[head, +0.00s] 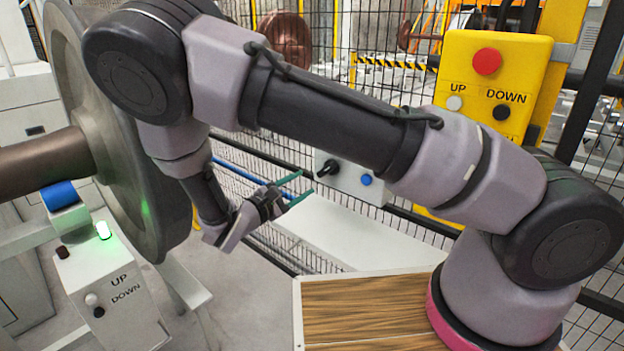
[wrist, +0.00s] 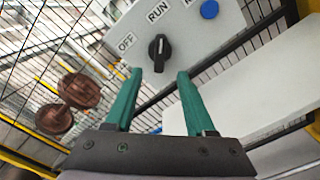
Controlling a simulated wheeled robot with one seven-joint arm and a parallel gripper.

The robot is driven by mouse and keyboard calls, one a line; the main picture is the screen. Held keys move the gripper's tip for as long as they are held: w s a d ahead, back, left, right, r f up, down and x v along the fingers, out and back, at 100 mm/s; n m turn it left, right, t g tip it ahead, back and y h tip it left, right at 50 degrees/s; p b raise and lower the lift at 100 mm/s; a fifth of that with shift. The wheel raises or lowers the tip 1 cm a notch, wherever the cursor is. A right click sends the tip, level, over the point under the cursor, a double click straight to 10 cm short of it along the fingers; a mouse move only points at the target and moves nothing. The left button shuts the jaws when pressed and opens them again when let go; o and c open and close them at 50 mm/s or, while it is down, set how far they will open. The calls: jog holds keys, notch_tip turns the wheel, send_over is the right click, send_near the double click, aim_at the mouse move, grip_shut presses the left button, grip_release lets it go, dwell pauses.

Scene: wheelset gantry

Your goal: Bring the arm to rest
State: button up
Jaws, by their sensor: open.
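My arm (head: 330,110) arches across the head view from the lower right to the upper left, then bends down and forward. My gripper (head: 304,187) has green fingers and points at a light grey switch box (head: 350,180). In the wrist view my gripper (wrist: 158,75) is open, with nothing between its fingers. The box's black rotary knob (wrist: 159,52) shows just beyond and between the fingertips, under OFF and RUN labels. I cannot tell whether the fingers touch the knob; a gap seems to show.
A large steel wheel (head: 125,150) with its axle stands close to my arm on the left. An UP/DOWN box (head: 115,290) has a lit green lamp. A yellow panel (head: 520,60) has a red button. Black mesh fence (head: 385,90) and a white ledge (head: 350,235) lie beyond my gripper.

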jog(key=shift+v, duration=0.8)
jog(key=s+d+r+m+g+y, duration=0.2)
jog(key=d+r+m+g+y, duration=0.1)
jog(key=d+r+m+g, duration=0.4)
jog(key=s+d+r+m+g+y, duration=0.25)
jog(key=d+r+m+g, duration=0.3)
jog(key=d, duration=0.35)
jog(key=s+d+r+m+t+y, duration=0.3)
jog(key=s+r+m+y, duration=0.1)
jog(key=r, duration=0.6)
jog(key=s+d+r+m+t+y, duration=0.4)
jog(key=s+r+m+y, duration=0.1)
jog(key=r, duration=0.4)
jog(key=shift+s+r, duration=0.25)
jog(key=shift+r, duration=0.1)
